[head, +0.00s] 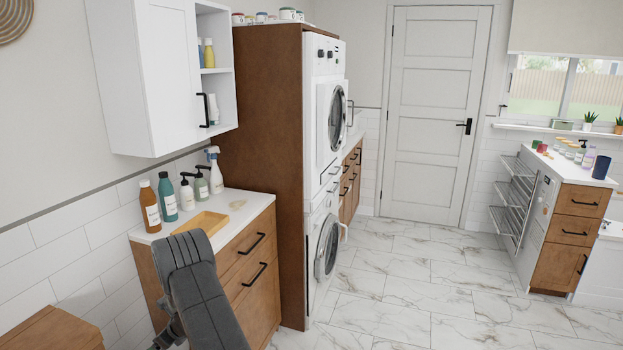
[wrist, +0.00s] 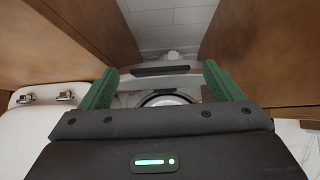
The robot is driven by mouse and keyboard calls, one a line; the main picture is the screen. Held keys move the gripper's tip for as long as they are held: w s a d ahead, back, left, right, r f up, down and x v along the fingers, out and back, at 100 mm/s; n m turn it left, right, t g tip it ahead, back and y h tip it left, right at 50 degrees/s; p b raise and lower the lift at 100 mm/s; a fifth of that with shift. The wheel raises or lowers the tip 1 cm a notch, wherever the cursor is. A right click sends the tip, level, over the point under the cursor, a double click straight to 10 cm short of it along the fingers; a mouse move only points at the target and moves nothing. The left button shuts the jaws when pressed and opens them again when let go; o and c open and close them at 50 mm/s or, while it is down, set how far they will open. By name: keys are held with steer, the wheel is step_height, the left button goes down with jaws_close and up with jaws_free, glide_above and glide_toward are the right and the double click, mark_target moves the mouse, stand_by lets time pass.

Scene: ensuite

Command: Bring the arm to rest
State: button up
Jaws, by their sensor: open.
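My arm shows at the lower left of the head view, in front of the wooden counter (head: 240,207). My gripper (wrist: 158,80) shows in the wrist view with its two green fingers spread wide apart. Nothing is between the fingers. Beyond and below them are a dark bar and a round white-rimmed shape, partly hidden by the gripper body. In the head view the gripper's fingers cannot be made out.
Several bottles (head: 167,197) and a yellow tray (head: 200,223) stand on the counter close to my arm. A washer and dryer stack (head: 325,130) is beyond it. A white wall cabinet (head: 160,75) hangs above. The marble floor (head: 400,275) is clear toward the white door (head: 435,115).

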steer(key=b+v, duration=0.1)
steer(key=v, duration=1.1)
steer(key=p+x, duration=0.2)
steer(key=x, duration=1.1)
steer(key=s+d+f+b, duration=0.3)
steer(key=d+f+b, duration=0.15)
steer(key=d, duration=0.35)
steer(key=s+d+f+b, duration=0.2)
steer(key=d+f+b, duration=0.2)
steer(key=d+b, duration=0.25)
steer(key=s+d+f+t+y+b, duration=0.2)
steer(key=d+f+y+b, duration=0.4)
steer(key=f+b, duration=0.7)
steer(key=s+d, duration=0.1)
steer(key=d, duration=0.1)
steer(key=shift+d+f+b, duration=0.3)
steer(key=shift+f+b, duration=0.05)
steer(key=shift+f, duration=0.05)
steer(key=shift+r, duration=0.1)
